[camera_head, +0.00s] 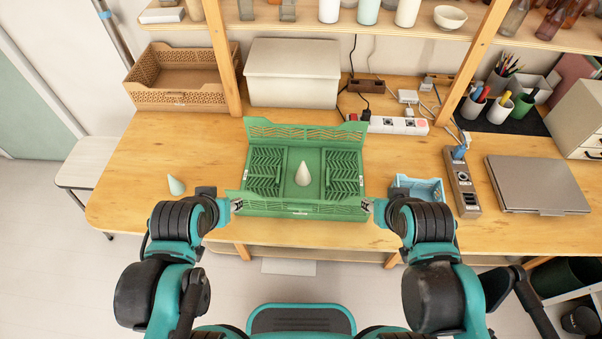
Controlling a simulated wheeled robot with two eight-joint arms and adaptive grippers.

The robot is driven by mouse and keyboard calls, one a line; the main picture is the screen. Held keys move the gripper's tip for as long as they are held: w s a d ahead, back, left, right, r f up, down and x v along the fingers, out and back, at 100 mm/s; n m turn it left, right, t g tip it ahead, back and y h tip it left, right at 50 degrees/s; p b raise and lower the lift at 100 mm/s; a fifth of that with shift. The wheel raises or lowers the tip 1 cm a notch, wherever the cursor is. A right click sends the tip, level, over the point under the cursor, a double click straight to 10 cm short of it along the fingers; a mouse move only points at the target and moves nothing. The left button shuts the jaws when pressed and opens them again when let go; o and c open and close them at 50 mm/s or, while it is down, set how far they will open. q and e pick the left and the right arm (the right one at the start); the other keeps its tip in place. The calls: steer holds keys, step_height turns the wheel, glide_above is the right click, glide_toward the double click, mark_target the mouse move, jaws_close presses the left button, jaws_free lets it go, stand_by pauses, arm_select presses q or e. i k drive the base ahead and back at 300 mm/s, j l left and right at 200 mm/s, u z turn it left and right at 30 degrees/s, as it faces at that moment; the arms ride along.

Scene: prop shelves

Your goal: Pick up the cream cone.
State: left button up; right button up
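The cream cone (303,174) stands upright, point up, on the floor of the green crate (318,164) near its middle. The crate sits on the wooden table with its patterned walls showing. My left gripper (237,204) is at the crate's front left corner. My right gripper (368,205) is at its front right corner. Both are outside the crate, apart from the cone. Their fingers are small and partly hidden, so I cannot tell whether they touch or hold the crate. A pale mint cone (176,185) stands on the table left of the crate.
A light blue basket (418,187) stands right of the crate, close to my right arm. A power strip (462,182) and a laptop (537,184) lie farther right. A white box (293,73) and a tan basket (181,78) stand behind. Table left of the crate is mostly clear.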

mark_target(303, 178)
steer(key=i+l, duration=0.15)
steer(key=l, duration=0.3)
steer(key=i+l+u, duration=0.1)
steer(key=l, duration=0.3)
steer(key=i+l, duration=0.15)
steer(key=l, duration=0.3)
steer(key=u, duration=0.05)
